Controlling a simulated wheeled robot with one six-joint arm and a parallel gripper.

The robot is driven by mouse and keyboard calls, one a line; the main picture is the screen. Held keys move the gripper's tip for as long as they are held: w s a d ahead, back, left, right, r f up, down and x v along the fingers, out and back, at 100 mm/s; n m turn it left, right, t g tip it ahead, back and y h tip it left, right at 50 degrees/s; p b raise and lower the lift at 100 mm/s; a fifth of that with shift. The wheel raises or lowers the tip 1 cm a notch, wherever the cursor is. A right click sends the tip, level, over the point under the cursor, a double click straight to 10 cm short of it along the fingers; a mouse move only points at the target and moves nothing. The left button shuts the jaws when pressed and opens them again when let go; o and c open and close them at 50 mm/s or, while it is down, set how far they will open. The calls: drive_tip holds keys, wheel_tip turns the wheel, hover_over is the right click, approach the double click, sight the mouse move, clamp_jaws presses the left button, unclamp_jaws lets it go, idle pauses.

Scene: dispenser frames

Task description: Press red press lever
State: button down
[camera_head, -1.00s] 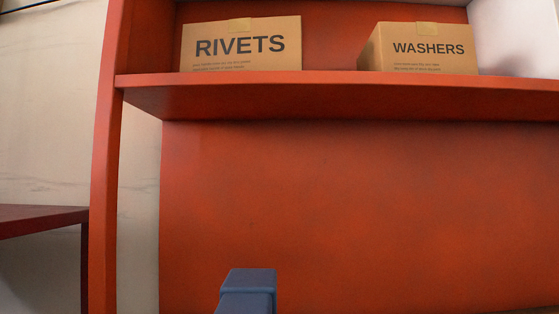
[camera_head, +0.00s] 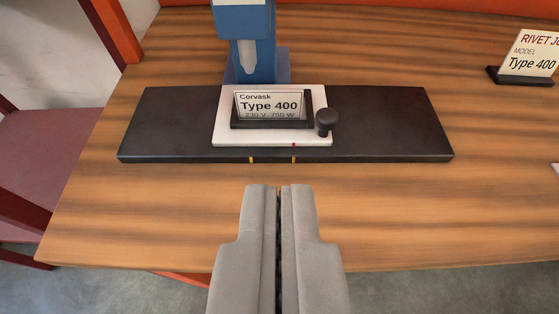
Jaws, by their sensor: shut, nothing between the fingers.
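A blue press (camera_head: 258,30) with a pale grey ram stands at the back of a white base plate (camera_head: 270,139); its upper part is cut off by the picture's top edge. A black round knob (camera_head: 327,122) stands at the right of the plate. No red lever shows; only a small red mark and yellow marks lie near the plate's front edge. My gripper (camera_head: 279,188) is shut and empty. In the picture its grey fingertips point at the front of the black slab, below the press and apart from it.
A "Corvask Type 400" sign (camera_head: 270,108) stands on the plate. A long black slab (camera_head: 390,120) lies under it on the wooden table (camera_head: 120,205). Another sign (camera_head: 533,55) stands at right. A dark red seat (camera_head: 40,150) is at left. The table's front strip is clear.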

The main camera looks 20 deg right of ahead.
drive_tip(key=v, duration=1)
drive_tip(key=shift+f, duration=0.35)
drive_tip(key=shift+s, duration=0.1)
idle(0.5)
drive_tip(key=d+f+n+y, duration=0.3)
drive_tip(key=d+f+y, duration=0.15)
drive_tip(key=d, duration=0.55)
drive_tip(key=s+d+r+t, duration=0.4)
drive_tip(key=s+d+t, duration=0.1)
drive_tip(key=d, duration=0.5)
drive_tip(key=shift+s+d+n, duration=0.2)
drive_tip(key=shift+s+n, duration=0.1)
drive_tip(key=shift+s, duration=0.15)
